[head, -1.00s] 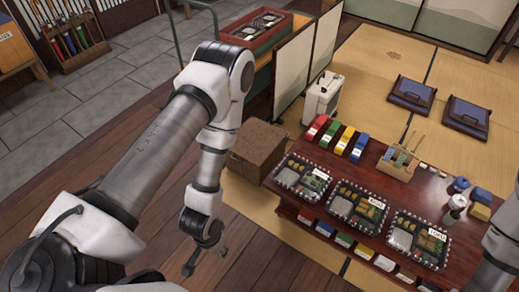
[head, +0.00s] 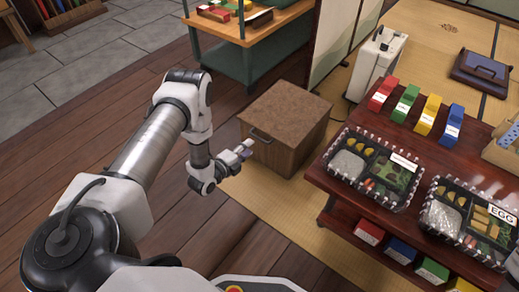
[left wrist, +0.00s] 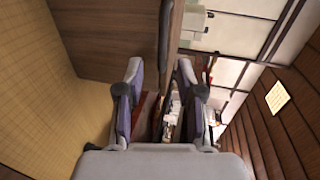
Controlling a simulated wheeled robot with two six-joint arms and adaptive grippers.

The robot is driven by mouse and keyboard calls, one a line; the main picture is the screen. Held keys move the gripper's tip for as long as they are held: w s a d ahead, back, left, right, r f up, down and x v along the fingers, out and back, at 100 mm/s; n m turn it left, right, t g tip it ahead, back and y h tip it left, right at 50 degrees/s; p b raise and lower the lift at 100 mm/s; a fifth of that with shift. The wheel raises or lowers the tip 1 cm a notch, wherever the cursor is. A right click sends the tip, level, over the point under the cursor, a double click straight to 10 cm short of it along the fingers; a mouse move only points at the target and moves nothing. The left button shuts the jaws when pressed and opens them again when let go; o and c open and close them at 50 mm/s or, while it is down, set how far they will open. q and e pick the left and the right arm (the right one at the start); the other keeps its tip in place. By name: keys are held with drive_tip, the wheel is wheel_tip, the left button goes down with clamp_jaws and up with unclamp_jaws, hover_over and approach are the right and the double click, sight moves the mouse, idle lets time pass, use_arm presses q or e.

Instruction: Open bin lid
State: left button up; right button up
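The bin is a brown box (head: 270,158) with a flat closed lid (head: 287,108) and a dark handle (head: 260,134) at its front upper edge. My left gripper (head: 246,149) is just in front of the bin, pointing at the handle area. In the left wrist view the bin's front (left wrist: 95,38) fills the upper left, and the lid's edge runs upright in line with the gap between the fingers. The left gripper (left wrist: 159,68) is open with nothing held. Whether it touches the handle I cannot tell. My right gripper is out of view.
A dark red table (head: 325,178) with bento boxes (head: 374,168) and coloured blocks stands right of the bin. A green-framed cart (head: 245,60) is behind it. A white container (head: 375,62) stands at the back. Wooden floor to the left is clear.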

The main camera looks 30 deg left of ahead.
sight(259, 138)
use_arm(q)
drive_tip(key=b+x, duration=0.4)
drive_tip(key=x, duration=0.3)
drive_tip(key=shift+w, duration=0.25)
drive_tip(key=shift+r, duration=0.1)
clamp_jaws()
